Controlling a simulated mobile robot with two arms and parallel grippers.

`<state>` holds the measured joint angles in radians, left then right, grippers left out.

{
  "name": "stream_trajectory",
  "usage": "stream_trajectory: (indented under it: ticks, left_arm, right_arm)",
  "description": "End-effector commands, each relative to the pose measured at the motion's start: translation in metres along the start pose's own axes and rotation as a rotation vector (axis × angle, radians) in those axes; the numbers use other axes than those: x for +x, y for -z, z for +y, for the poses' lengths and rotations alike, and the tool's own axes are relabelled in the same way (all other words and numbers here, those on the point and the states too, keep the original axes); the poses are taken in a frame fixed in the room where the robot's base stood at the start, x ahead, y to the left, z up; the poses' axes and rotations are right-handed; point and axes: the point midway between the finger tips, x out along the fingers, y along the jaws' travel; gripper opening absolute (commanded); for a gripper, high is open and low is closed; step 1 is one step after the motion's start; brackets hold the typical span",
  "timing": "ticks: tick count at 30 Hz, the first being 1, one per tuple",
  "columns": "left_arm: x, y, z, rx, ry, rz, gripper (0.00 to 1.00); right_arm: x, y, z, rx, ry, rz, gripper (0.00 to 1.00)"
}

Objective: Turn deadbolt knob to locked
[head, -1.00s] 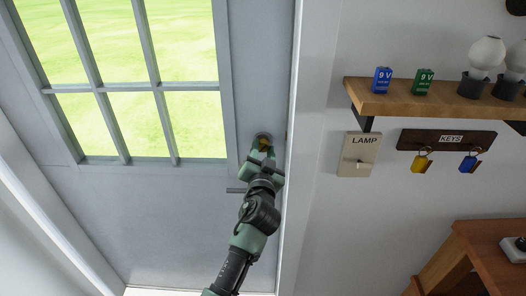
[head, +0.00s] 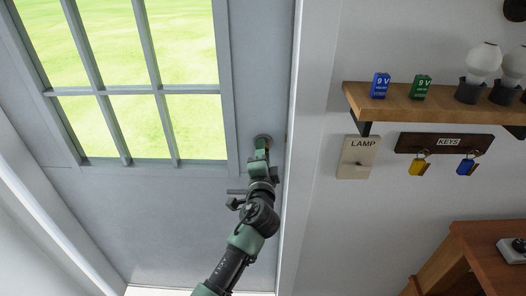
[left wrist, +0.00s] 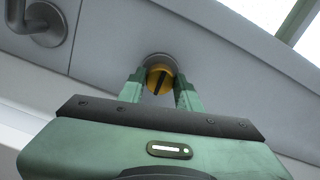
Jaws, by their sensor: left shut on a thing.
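The deadbolt knob (left wrist: 158,79) is yellow with a dark bar across it. It sits on a round grey plate on the grey door, and the plate (head: 263,139) also shows near the door's right edge in the head view. My left gripper (left wrist: 161,85) is shut on the knob, one green finger on each side of it. In the head view my left gripper (head: 260,153) reaches up to the plate and hides most of the knob. In the left wrist view the dark bar stands nearly upright, slightly tilted. My right gripper is out of view.
A door lever (left wrist: 43,22) is beside the deadbolt; in the head view it is just below my gripper. The white door frame (head: 304,150) is close on the right. Beyond it are a lamp switch (head: 357,157), a key rack (head: 420,143) and a wooden shelf (head: 440,107).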

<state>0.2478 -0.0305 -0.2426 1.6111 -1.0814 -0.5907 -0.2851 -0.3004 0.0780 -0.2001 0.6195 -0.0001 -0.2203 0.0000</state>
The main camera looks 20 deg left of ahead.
Motion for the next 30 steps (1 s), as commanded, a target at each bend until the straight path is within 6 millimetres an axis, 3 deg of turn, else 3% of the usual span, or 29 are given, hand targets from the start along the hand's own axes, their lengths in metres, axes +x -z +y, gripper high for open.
stream_trajectory:
  ticks: [21, 22, 23, 24, 30]
  left_arm:
    - [0.0001, -0.0009, 0.0007, 0.072, -0.001, -0.002, 0.0]
    - [0.0001, -0.001, 0.0007, 0.072, -0.001, -0.002, 0.42]
    - [0.0001, -0.001, 0.0007, 0.072, -0.001, -0.002, 0.51]
    - [0.0, -0.0008, 0.0006, 0.071, -0.001, -0.002, 0.56]
    - [0.0, -0.0005, 0.0003, 0.07, 0.0, -0.001, 0.56]
  right_arm:
    - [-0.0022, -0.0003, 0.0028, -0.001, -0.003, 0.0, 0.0]
    - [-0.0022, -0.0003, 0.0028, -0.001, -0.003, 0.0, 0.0]
    - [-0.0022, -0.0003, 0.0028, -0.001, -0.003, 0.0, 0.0]
    - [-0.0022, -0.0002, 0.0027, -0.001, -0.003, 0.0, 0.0]
    - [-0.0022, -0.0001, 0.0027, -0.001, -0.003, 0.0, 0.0]
